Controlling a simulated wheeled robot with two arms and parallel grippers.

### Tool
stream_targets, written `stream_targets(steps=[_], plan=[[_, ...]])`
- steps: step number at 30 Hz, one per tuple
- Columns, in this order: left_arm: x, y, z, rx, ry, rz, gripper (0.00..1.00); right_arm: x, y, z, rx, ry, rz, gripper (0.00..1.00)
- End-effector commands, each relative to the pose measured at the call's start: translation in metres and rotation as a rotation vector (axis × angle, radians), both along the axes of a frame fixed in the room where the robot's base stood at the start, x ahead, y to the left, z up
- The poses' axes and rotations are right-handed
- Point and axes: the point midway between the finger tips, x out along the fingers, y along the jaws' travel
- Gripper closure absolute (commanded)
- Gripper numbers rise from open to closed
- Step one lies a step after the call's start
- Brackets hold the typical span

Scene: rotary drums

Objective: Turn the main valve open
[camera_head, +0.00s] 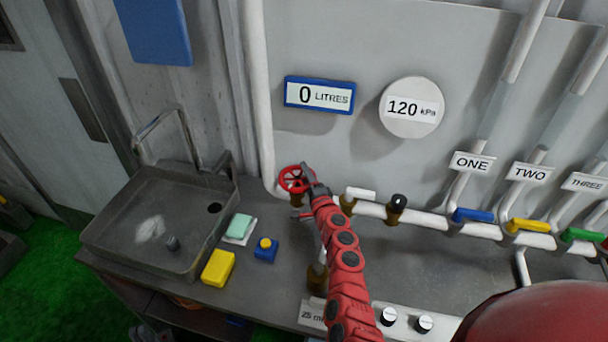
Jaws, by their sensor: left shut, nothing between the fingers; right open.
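The main valve appears to be the red handwheel (292,179) on the left end of the white pipe, above the counter. My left arm reaches up from the bottom middle, and its dark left gripper (309,176) is at the right side of the wheel. The gripper is shut with nothing between its fingers. Whether it touches the wheel I cannot tell. The arm hides part of the pipework below the wheel. My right gripper is not in view.
A sink (150,265) is at the left. A yellow block (218,267) and a blue box with a yellow button (265,252) lie on the counter. The wall display (319,95) reads 0 litres; the gauge (411,108) reads 120 kPa. Blue (473,215) and yellow (528,226) levers are right.

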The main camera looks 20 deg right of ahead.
Motion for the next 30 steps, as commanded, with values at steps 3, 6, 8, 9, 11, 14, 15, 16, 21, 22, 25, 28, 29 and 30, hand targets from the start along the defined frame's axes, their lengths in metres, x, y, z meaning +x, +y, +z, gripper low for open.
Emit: stream_targets(steps=[3,6,8,9,11,14,15,16,21,22,25,28,29,30], plan=[[0.0,0.0,-0.0045,0.0,0.0,0.0,1.0,0.0087,0.0011,-0.0017,0.0,0.001,0.002,0.47],[-0.0001,0.0001,-0.0052,0.0,0.0,0.0,1.0,0.012,0.0005,-0.0011,0.0,0.002,0.0,0.47],[-0.0001,0.0001,-0.0053,0.0,0.0,0.0,1.0,0.0128,0.0003,-0.0009,0.0,0.002,-0.001,0.47],[-0.0001,0.0001,-0.0052,0.0,0.0,0.0,1.0,0.0131,0.0002,-0.0008,0.001,0.003,-0.001,0.47],[0.0,0.0,-0.005,0.0,0.0,0.0,1.0,0.0131,0.0002,-0.0007,0.001,0.003,-0.001,0.47],[0.0,0.0,-0.0049,0.0,0.0,0.0,1.0,0.013,0.0003,-0.0007,0.0,0.003,-0.001,0.47],[-0.0001,0.0,-0.0049,0.0,0.0,0.0,1.0,0.013,0.0003,-0.0007,0.0,0.003,-0.001,0.49],[-0.0001,-0.0001,-0.0049,0.0,0.0,0.0,1.0,0.0129,0.0003,-0.0008,0.0,0.003,-0.001,0.55],[0.0,0.0,-0.0049,0.0,0.0,0.0,1.0,0.0129,0.0002,-0.0007,0.0,0.003,-0.001,0.85],[0.0,0.0,-0.0049,0.0,0.0,0.0,1.0,0.0129,0.0003,-0.0008,0.0,0.003,-0.001,0.91],[0.0,0.0,-0.0049,0.0,0.0,0.0,1.0,0.0129,0.0003,-0.0008,0.0,0.003,-0.001,1.0],[0.0,0.0,-0.0049,0.0,0.0,0.0,1.0,0.0129,0.0003,-0.0009,0.0,0.003,-0.001,1.0],[0.0,-0.0001,-0.005,0.0,0.0,0.0,1.0,0.0129,0.0003,-0.0009,0.0,0.003,-0.001,1.0],[0.0,0.0,-0.005,0.0,0.0,0.0,1.0,0.0129,0.0003,-0.001,0.0,0.003,0.0,1.0]])
